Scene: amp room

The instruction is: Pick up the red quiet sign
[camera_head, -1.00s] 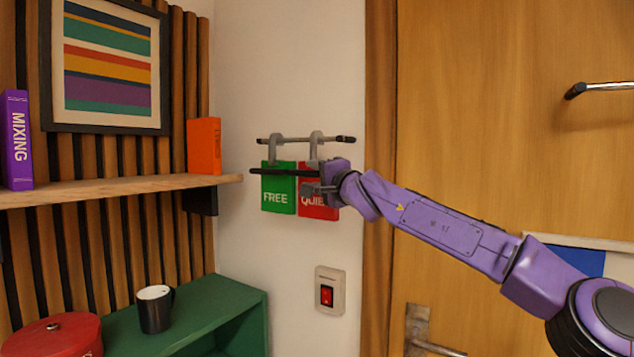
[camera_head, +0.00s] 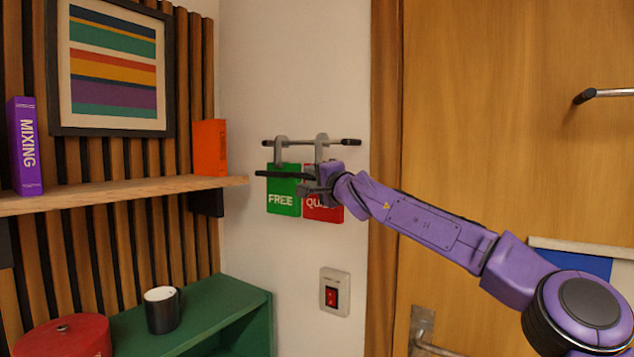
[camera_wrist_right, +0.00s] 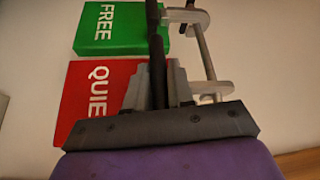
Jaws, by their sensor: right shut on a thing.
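The red QUIET sign (camera_head: 322,212) hangs on the white wall below a rail, just right of the green FREE sign (camera_head: 284,203). My right gripper (camera_head: 318,183) is at the red sign's upper part and partly hides it. My left gripper is not in view.
The rail (camera_head: 310,142) with its grey hooks is just above my gripper. A switch (camera_head: 334,292) is on the wall below. A wooden shelf (camera_head: 120,192) and green cabinet (camera_head: 205,318) with a black mug (camera_head: 162,312) are at left. A wooden door (camera_head: 480,140) stands right.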

